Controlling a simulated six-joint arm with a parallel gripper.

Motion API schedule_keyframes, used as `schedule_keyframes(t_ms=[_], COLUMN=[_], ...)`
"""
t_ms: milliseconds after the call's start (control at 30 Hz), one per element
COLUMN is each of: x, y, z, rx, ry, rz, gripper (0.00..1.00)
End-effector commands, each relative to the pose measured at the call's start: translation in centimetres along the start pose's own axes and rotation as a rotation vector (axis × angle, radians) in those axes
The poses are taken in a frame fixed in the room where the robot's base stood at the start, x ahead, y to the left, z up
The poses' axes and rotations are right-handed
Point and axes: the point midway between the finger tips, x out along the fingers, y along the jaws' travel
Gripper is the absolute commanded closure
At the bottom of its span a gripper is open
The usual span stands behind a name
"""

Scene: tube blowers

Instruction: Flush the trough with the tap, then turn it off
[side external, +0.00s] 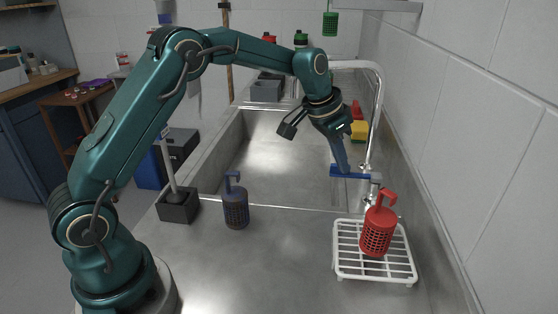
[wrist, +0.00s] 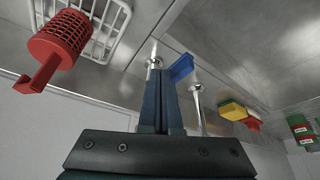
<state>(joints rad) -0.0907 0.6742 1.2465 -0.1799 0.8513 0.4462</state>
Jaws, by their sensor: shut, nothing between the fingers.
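The trough (side external: 270,150) is a long grey metal basin sunk in the counter. The tap (side external: 378,100) is a silver pipe at the right of the trough, arching over it. Its blue lever (side external: 349,173) points left, across the trough's near right corner; the lever also shows in the wrist view (wrist: 182,68). My gripper (side external: 344,168) is shut and empty, pointing down with its fingertips at the lever. In the wrist view my fingers (wrist: 160,85) overlap the lever's near end; I cannot tell whether they touch. I see no water running from the tap.
A red perforated cup (side external: 378,230) stands on a white wire rack (side external: 345,262) at the near right, close to the tap. A dark blue cup (side external: 235,207) and a dark block with a rod (side external: 178,205) stand front left. Yellow and red blocks (side external: 359,130) sit behind the tap.

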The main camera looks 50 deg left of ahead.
Motion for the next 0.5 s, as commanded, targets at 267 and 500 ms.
schedule_keyframes(t_ms=[267, 500], x=[0.8, 1.6], y=[0.0, 0.0], z=[0.3, 0.7], rx=[-0.001, -0.001], ry=[-0.002, -0.001], rz=[0.001, 0.001], gripper=[1.0, 1.0])
